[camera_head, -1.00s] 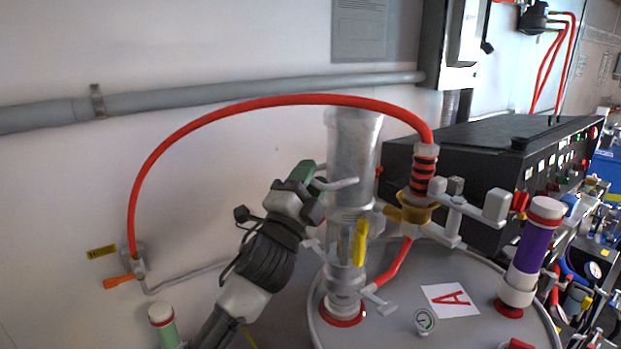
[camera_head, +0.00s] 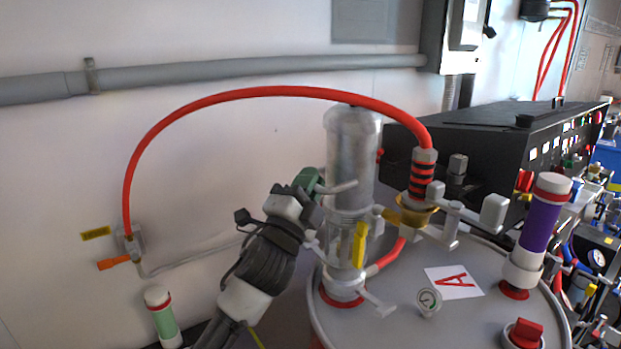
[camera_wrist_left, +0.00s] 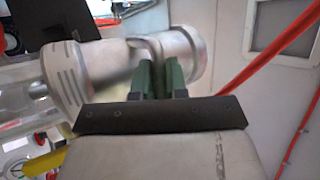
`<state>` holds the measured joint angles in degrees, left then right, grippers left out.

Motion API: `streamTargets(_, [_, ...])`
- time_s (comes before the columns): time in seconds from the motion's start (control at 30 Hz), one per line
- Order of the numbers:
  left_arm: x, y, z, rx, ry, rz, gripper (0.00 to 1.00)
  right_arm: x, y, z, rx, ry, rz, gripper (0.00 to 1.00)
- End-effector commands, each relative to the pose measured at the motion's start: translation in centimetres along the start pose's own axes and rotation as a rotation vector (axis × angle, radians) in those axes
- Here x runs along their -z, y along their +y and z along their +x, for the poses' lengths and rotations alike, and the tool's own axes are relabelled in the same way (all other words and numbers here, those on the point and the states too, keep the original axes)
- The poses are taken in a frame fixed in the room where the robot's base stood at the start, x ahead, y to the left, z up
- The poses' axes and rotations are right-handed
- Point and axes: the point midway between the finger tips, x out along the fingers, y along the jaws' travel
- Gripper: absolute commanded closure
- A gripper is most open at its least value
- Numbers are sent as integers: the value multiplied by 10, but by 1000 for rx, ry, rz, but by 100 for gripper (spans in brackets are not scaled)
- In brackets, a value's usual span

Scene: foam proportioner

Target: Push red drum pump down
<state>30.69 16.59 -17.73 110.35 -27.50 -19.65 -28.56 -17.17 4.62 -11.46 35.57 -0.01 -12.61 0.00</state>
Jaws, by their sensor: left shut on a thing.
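The drum pump is an upright, silvery and partly clear cylinder (camera_head: 354,150) with a yellow handle (camera_head: 360,243). It stands on a grey drum lid (camera_head: 400,320) marked with a red letter A (camera_head: 455,281). A red hose (camera_head: 270,92) arches from its brass-coloured fitting (camera_head: 412,211) to a wall valve. My left gripper (camera_head: 318,184) has green fingertips at the upper left of the pump, shut on its grey bar (camera_head: 338,187). The left wrist view shows the fingers (camera_wrist_left: 160,76) close together against the metal cylinder (camera_wrist_left: 184,52). My right gripper is out of view.
A purple and white cylinder (camera_head: 538,215) stands on the lid at right, near a gauge (camera_head: 429,299) and a red knob (camera_head: 525,333). A black control box (camera_head: 500,145) lies behind. A green cylinder (camera_head: 162,318) stands at lower left, by the wall.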

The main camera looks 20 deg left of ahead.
Motion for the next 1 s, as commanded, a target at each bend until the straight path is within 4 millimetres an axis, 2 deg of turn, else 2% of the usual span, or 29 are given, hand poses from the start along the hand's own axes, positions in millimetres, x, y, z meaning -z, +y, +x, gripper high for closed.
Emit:
streamTargets(0.03, [-1, 8, -3, -12, -3, 2, 100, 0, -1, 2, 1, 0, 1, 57])
streamTargets(0.27, [-1, 9, -3, -18, -3, 3, 100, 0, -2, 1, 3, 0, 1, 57])
streamTargets(0.3, [-1, 9, -3, -19, -4, 4, 82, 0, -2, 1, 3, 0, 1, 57])
streamTargets(0.43, [-1, 8, -3, -17, -4, 3, 62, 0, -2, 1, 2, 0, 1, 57])
streamTargets(0.77, [-1, 6, -5, -10, -2, 2, 62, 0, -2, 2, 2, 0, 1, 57])
streamTargets(0.87, [-1, 7, -16, -11, -2, 2, 62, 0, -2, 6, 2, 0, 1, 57])
streamTargets(1.0, [-2, 9, -44, -12, -1, 3, 62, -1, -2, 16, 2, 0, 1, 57])
